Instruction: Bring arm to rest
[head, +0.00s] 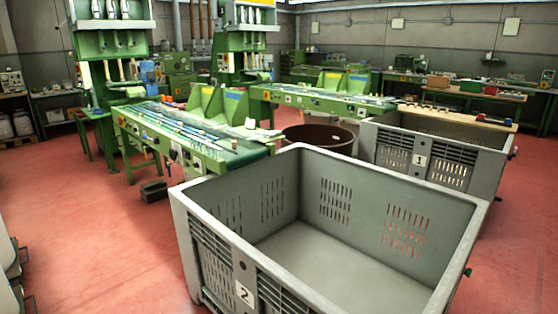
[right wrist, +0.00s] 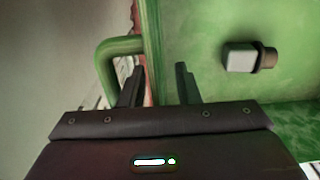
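My right gripper (right wrist: 159,72) shows in the right wrist view, its two dark fingers apart with nothing held between them. Behind the fingers are a green surface (right wrist: 205,35) and a bent green bar (right wrist: 112,45); I cannot tell how far away they are. A small white and brown piece (right wrist: 245,57) shows to the right of the fingers. Neither gripper shows in the head view, and my left gripper is in no frame.
A large, empty grey crate marked 2 (head: 183,205) stands in front. Green conveyor machines (head: 190,150) and a brown round tub (head: 320,138) lie beyond. Red floor (head: 95,235) is open at left.

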